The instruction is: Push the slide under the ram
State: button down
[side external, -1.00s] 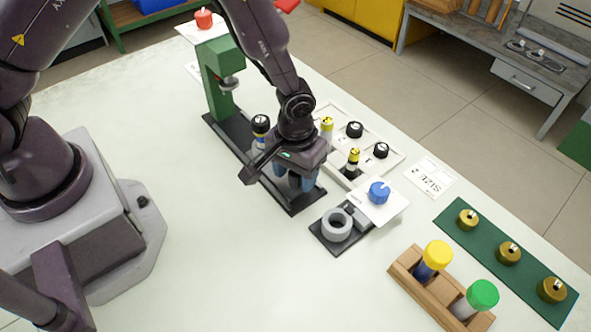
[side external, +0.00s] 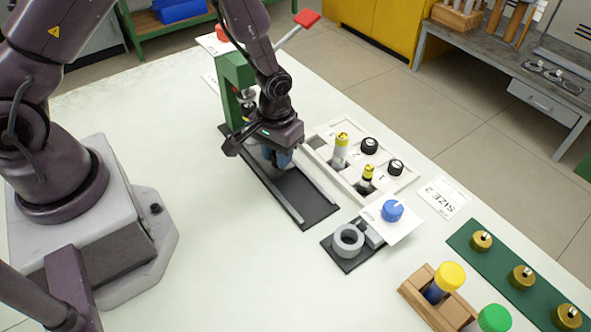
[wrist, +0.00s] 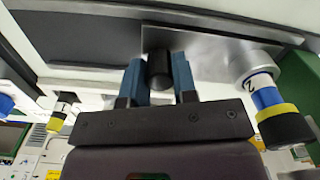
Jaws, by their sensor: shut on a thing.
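The green press (side external: 232,85) stands at the back end of a black base with two rails (side external: 310,200). Its ram (side external: 246,95) hangs above the rails, partly behind my arm. My gripper (side external: 276,157) is low over the rails, just in front of the press. In the wrist view its blue fingers (wrist: 160,82) are shut on a black knob (wrist: 160,68). The knob stands on the grey metal slide (wrist: 212,55). A rod (wrist: 268,95) with a blue band, a "2" mark and a black and yellow cap stands on the slide. The side view mostly hides slide and rod.
A cream tray (side external: 352,192) with several capped pieces lies right of the rails. A grey ring fixture (side external: 348,241) with a blue knob (side external: 392,210) is in front. A wooden rack (side external: 424,300) and a green mat (side external: 502,268) are at lower right. The front rails are clear.

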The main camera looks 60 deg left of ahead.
jog(key=shift+a, duration=0.6)
jog(key=c, duration=0.9)
grip_release()
jog(key=shift+d+r, duration=0.1)
jog(key=shift+r, duration=0.05)
jog(key=shift+r, duration=0.3)
notch_tip(320, 180, up, 12)
